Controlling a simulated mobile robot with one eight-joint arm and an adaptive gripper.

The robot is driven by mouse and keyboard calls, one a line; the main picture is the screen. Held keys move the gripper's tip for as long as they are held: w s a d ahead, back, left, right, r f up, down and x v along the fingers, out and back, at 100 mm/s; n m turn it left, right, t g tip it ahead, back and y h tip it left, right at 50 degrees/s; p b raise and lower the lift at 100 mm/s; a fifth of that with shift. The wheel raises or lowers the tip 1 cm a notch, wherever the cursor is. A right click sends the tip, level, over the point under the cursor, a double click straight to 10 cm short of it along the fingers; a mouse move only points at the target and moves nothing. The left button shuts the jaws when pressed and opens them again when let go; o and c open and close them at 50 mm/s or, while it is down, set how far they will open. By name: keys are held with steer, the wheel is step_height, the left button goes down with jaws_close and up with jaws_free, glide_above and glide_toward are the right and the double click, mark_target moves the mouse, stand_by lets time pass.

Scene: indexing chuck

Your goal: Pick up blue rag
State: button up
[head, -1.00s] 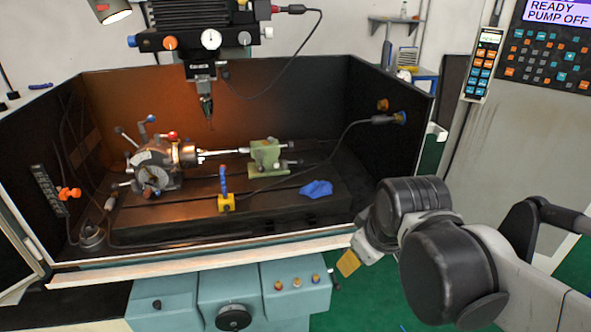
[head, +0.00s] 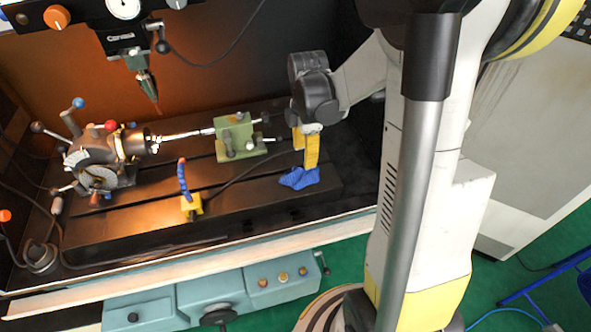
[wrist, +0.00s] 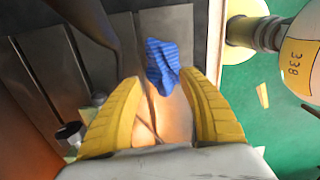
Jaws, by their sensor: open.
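The blue rag (head: 298,178) lies crumpled on the right end of the dark slotted machine table (head: 240,205). It also shows in the wrist view (wrist: 162,62), beyond and roughly between the yellow fingers. My gripper (head: 306,160) is over the rag with its yellow fingers pointing down. In the head view a finger overlaps the rag's upper part; I cannot tell whether it touches. In the wrist view my gripper (wrist: 160,100) is open, its fingers spread with nothing held between them.
A green tailstock (head: 238,137) stands left of my gripper, and the indexing chuck (head: 100,165) is farther left. A yellow block with a blue hose (head: 191,205) stands on the table's front part. The enclosure's pale front edge (head: 190,260) runs below.

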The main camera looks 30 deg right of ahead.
mark_target(305, 171)
step_height(305, 171, down, 7)
steer(key=b, duration=0.3)
steer(key=shift+s, duration=0.15)
steer(key=shift+r, duration=0.1)
jaws_close()
